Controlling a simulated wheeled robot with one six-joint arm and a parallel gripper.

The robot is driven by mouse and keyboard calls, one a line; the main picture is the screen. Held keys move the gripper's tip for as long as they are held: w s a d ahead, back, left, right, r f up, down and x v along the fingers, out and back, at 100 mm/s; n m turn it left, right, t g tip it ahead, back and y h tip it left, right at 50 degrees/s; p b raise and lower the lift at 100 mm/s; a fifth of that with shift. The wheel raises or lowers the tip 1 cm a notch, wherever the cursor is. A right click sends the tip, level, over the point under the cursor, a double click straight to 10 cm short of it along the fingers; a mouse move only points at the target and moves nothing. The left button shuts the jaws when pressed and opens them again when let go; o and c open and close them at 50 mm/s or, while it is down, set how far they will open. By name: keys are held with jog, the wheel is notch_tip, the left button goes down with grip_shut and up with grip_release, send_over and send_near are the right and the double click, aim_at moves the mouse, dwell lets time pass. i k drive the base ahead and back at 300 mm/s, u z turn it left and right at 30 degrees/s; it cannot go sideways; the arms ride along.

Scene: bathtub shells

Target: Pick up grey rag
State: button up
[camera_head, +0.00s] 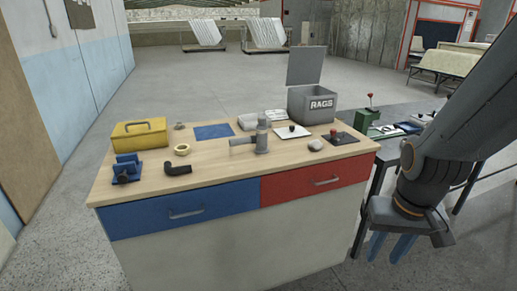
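No cloth is plainly recognisable as the grey rag. A small light grey lump (316,145) lies near the front right edge of the wooden bench top (220,170), and a smaller grey lump (179,125) lies at the back left beside the yellow box. Either could be a crumpled rag; I cannot tell. A grey open-lidded bin (312,106) marked RAGS stands at the back right; its inside is hidden. My gripper (390,247) hangs right of the bench, pointing down, its blue fingers apart with nothing visible between them.
The bench top also holds a yellow box (139,134), blue clamp (127,168), tape roll (182,149), black elbow (178,168), blue mat (213,132), grey pipe fitting (262,136), white folded stack (248,121) and red-knobbed plate (341,138). A dark table (405,120) adjoins at right.

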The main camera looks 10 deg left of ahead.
aim_at(316, 144)
jog(key=u, duration=0.25)
jog(key=i, duration=1.65)
